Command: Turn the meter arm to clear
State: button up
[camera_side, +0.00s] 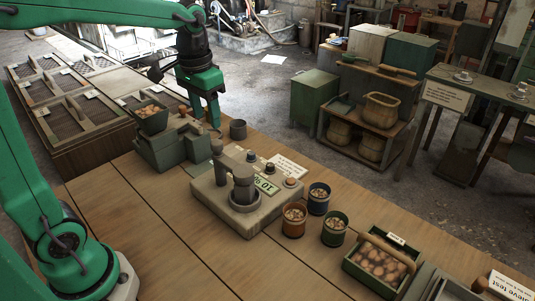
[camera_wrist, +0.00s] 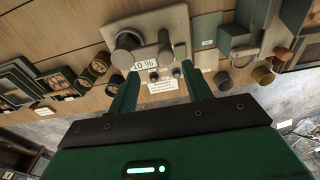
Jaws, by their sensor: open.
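The meter (camera_side: 262,214) is a pale block on the bench with a grey post, a round cup and a green "10 %" sign (camera_side: 265,185). Its grey arm (camera_side: 238,166) reaches across the top of the post to a cylinder over the cup. In the wrist view the meter (camera_wrist: 148,21) is at top centre, with the arm (camera_wrist: 144,54) and the "10 %" sign (camera_wrist: 145,65). My gripper (camera_side: 212,117) is open and empty, pointing down behind the meter, apart from it. Its two green fingers (camera_wrist: 157,90) show in the wrist view with nothing between them.
A grey hopper machine (camera_side: 170,147) stands left of my gripper, with a dark cup (camera_side: 238,129) to its right. Small knobs and a white card (camera_side: 288,166) lie behind the meter. Several nut-filled cups (camera_side: 318,199) and a green box (camera_side: 380,262) stand right. The front left bench is clear.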

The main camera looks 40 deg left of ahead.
aim_at(216, 142)
jog(key=shift+w+a+f+g, duration=0.2)
jog(key=shift+w+f, duration=0.1)
jog(key=shift+w, duration=0.35)
jog(key=shift+w+a+f+g, duration=0.2)
jog(key=shift+w+f, duration=0.05)
jog(key=shift+w, duration=0.35)
jog(key=shift+f, duration=0.1)
jog(key=shift+f, duration=3.85)
jog(key=shift+c, duration=0.3)
grip_shut()
